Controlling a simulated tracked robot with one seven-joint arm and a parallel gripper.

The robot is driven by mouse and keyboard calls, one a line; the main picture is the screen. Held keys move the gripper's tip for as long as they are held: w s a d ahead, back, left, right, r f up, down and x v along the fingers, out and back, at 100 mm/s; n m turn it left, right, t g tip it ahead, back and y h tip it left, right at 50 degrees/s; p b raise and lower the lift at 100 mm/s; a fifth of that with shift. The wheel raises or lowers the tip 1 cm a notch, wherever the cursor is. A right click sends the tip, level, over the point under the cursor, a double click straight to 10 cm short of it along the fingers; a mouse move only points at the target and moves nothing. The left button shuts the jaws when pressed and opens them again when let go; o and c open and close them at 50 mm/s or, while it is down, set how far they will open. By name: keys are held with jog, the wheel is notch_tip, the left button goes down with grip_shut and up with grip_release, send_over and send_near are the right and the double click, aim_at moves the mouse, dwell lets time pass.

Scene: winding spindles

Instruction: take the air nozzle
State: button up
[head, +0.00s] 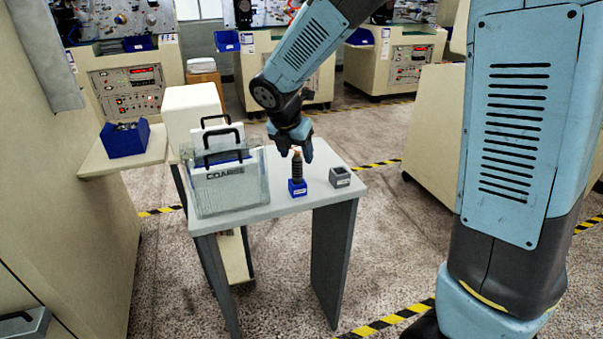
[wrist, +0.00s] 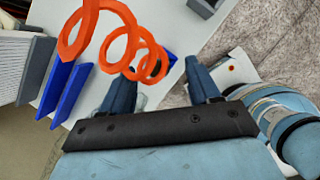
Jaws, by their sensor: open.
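In the head view, a dark ribbed upright piece (head: 297,170) with an orange-brown tip stands in a small blue holder (head: 297,188) on the table; I take it for the air nozzle, though its shape is hard to make out. My gripper (head: 294,152) is open and points down just above it, its fingers close around the tip. In the wrist view, an orange coil (wrist: 108,48) runs from near the camera down between my open fingers (wrist: 160,75). Part of the blue holder shows behind it (wrist: 171,58). The coil's lower end is partly hidden.
On the grey table (head: 262,212), a clear box (head: 228,192) marked COARSE with black-handled plates stands left of the holder. A small grey holder (head: 340,177) stands to the right. A blue bin (head: 125,140) sits on a ledge at left. The table's front right is clear.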

aim_at(297, 156)
jog(key=shift+w+x, duration=0.1)
jog(key=shift+x, duration=1.2)
jog(key=shift+w+x, duration=0.15)
jog(key=shift+x, duration=1.1)
jog(key=shift+a, duration=0.1)
jog(key=shift+c, duration=0.2)
grip_shut()
jog(key=shift+r, duration=0.1)
